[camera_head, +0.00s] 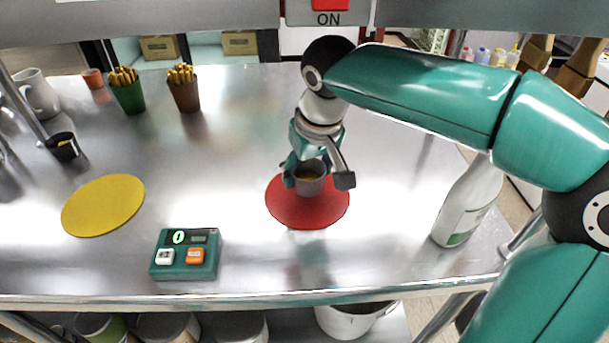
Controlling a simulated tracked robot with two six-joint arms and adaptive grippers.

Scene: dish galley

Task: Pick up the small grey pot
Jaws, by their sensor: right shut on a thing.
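My right gripper (317,180) comes down from above and is shut on the pot, a finger on either side. I cannot tell whether the pot touches the mat or is just above it. My left gripper is not in view.
A yellow round mat (103,205) and a green timer box (186,254) lie to the left. A white bottle (468,205) stands at the right. Two cups of fries (128,96) (185,94), a white jug (37,94) and a dark cup (63,147) stand farther left.

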